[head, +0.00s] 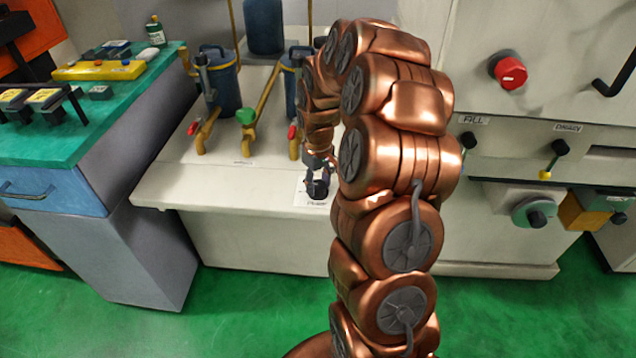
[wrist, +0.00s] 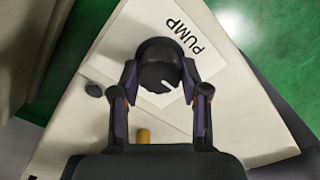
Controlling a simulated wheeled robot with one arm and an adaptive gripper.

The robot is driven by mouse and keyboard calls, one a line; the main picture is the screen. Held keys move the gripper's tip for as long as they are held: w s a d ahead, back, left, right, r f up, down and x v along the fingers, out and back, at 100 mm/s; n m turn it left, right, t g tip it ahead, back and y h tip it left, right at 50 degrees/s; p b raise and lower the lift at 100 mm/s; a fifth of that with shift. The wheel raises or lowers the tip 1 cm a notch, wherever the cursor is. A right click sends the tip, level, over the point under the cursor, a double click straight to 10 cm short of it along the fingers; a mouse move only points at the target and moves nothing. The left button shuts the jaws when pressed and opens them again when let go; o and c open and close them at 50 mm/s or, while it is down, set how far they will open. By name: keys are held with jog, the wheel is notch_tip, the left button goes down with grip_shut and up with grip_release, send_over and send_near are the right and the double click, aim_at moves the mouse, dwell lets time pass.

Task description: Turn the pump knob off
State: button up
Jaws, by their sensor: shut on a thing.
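The pump knob (wrist: 160,66) is a black round knob with a white pointer mark. It sits on a white plate (wrist: 203,55) lettered PUMP, which shows upside down in the wrist view. In the wrist view my gripper (wrist: 162,85) has one finger on each side of the knob, shut on it. The white mark points toward the lower right there. In the head view my gripper (head: 318,174) reaches down to the black knob (head: 317,189) at the front edge of the pale bench. My arm hides the bench just right of it.
The pale bench (head: 245,185) carries blue canisters (head: 222,85) and yellow pipes with red and green handles behind the knob. A green-topped cabinet (head: 95,135) stands at left. A machine panel with a red knob (head: 511,73) stands at right. The green floor in front is open.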

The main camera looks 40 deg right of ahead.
aim_at(318, 184)
dwell(0.3)
jog(key=o, duration=1.1)
jog(key=shift+o, duration=0.2)
notch_tip(318, 184, up, 12)
dwell(0.5)
jog(key=s+a+r+g, duration=0.1)
jog(key=s+a+r, duration=0.2)
jog(key=s+a, duration=1)
jog(key=s+a+f+m+g, duration=0.1)
jog(key=s+a, duration=0.3)
jog(key=s, duration=0.5)
jog(key=s+a+f, duration=0.1)
jog(key=s+a, duration=0.3)
jog(key=s, duration=0.5)
notch_tip(318, 184, up, 13)
jog(key=p, duration=1.2)
jog(key=shift+w+f, duration=0.2)
jog(key=shift+w, duration=0.1)
